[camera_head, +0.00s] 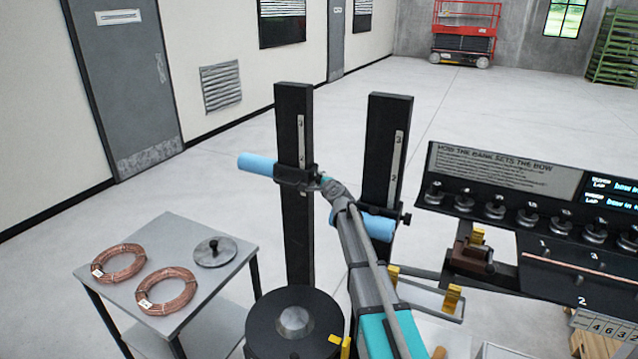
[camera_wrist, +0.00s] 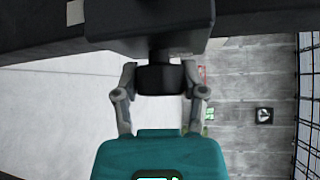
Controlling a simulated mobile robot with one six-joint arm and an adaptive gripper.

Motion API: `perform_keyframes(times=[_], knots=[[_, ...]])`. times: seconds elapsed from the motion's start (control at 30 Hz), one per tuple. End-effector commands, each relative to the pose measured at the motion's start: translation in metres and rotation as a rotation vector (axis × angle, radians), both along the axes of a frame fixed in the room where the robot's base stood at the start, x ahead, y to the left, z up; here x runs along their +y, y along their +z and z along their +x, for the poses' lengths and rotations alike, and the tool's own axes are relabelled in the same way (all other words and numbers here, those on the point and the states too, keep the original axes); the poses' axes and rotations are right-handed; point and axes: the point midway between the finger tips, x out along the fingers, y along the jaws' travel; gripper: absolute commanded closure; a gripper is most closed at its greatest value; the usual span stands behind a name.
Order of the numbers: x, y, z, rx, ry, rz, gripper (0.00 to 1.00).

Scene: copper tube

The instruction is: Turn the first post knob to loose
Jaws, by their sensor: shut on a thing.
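The first post (camera_head: 293,130) is a dark upright bar with a scale strip and a black clamp block (camera_head: 292,176) that carries a light blue roller (camera_head: 258,165). My gripper (camera_head: 325,182) is at the right side of this block, at the end of my grey and teal arm. In the wrist view, my gripper (camera_wrist: 160,76) has its two grey fingers on either side of the black post knob (camera_wrist: 160,80), shut on it. The knob joins the dark block (camera_wrist: 150,35) above it. In the head view the knob is mostly hidden by my gripper. I cannot tell its turn angle.
A second post (camera_head: 387,145) with its own blue roller (camera_head: 375,227) and knob (camera_head: 406,218) stands close right, behind my arm. A grey cart (camera_head: 225,285) with copper coils (camera_head: 166,290) is at left. A panel with several knobs (camera_head: 495,210) is at right.

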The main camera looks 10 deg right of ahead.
Motion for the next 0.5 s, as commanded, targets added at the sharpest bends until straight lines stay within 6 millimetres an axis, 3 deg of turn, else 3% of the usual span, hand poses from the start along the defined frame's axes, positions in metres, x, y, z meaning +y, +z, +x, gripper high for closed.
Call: perform_keyframes(times=[0.5], knots=[[0.0015,-0.0006,0.0016,-0.091,0.001,-0.062,0.93]])
